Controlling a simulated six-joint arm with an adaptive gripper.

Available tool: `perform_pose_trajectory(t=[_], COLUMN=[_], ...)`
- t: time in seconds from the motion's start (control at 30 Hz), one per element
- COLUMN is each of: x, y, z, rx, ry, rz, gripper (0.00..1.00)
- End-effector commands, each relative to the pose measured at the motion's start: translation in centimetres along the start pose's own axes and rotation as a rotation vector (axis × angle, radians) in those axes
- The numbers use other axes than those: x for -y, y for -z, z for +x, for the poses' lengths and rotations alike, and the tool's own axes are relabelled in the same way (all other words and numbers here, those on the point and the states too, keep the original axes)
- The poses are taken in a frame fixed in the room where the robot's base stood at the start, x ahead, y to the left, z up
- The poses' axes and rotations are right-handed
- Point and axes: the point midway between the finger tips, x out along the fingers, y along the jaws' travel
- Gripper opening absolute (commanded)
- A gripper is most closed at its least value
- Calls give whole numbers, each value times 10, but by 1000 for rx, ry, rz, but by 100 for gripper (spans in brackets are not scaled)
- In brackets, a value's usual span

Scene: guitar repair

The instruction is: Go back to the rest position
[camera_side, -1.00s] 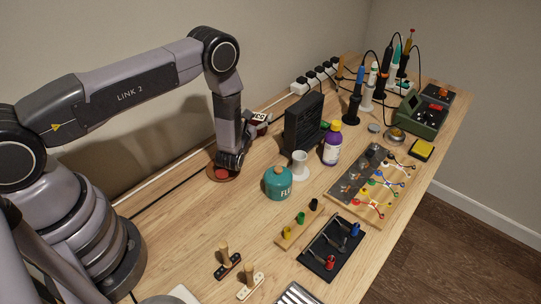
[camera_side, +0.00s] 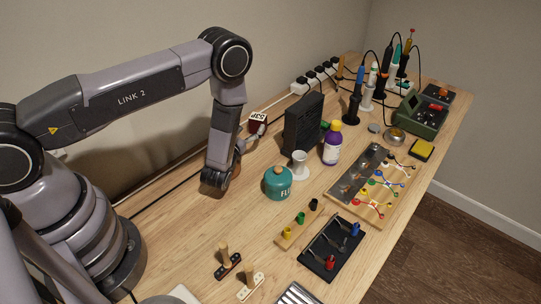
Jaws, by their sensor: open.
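A round brown-red base (camera_side: 236,169) shows partly behind the gripper. A dark red block with white lettering (camera_side: 258,121) stands behind it near the wall.
A black fan-like box (camera_side: 303,124), a white cup-like stand (camera_side: 299,164) and a purple bottle (camera_side: 332,143) stand right of the gripper. A black tray (camera_side: 335,248) and a wooden peg strip (camera_side: 300,225) lie in front. Bench around the gripper's front is clear.

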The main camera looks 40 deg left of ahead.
Motion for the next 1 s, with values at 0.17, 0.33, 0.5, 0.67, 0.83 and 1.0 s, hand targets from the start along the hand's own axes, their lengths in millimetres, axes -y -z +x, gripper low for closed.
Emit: perform_pose_trajectory(t=[0.17,0.33,0.5,0.67,0.83,1.0], x=[-17,-78,-123,-141,-140,-140], y=[-27,-102,-150,-182,-223,-270], z=[9,3,-43,-103,-161,-205], rx=[-7,-81,-197,-327,-394,-365], ry=[-127,-537,-887,-1159,-1367,-1489], rz=[14,-38,-217,-515,-966,-1419], gripper=[78,78,78,78,78,78])
